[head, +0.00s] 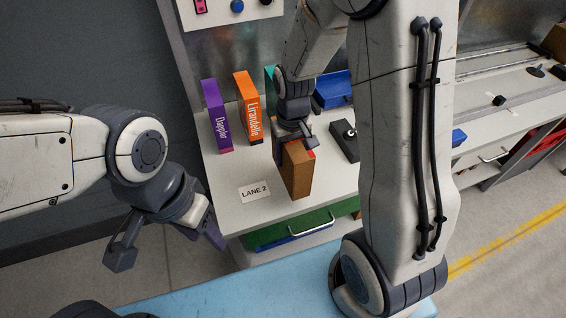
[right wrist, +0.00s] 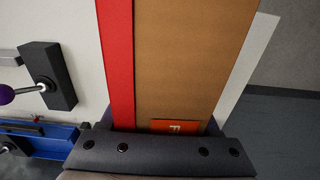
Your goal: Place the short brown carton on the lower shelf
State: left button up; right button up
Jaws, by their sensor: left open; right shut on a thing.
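My right gripper (head: 295,140) is shut on the upper part of the carton from above. Its jaw hides part of the carton. My left gripper (head: 165,247) is open and empty, in front of the bench at the left. I cannot make out a lower shelf for certain.
A purple box (head: 215,117), an orange box (head: 249,108) and a partly hidden teal box (head: 270,78) stand on the bench behind the carton. A black switch block (head: 345,140) and a blue bin (head: 333,90) are to the right. A green drawer (head: 290,232) sits below.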

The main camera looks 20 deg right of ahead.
aim_at(283, 165)
jog(key=shift+w+a+f, duration=0.55)
jog(key=shift+w+f, duration=0.05)
jog(key=shift+w, duration=0.25)
jog(key=shift+w+f, duration=0.1)
jog(key=shift+f, duration=1.95)
jog(key=shift+f, duration=0.2)
jog(key=o, duration=1.4)
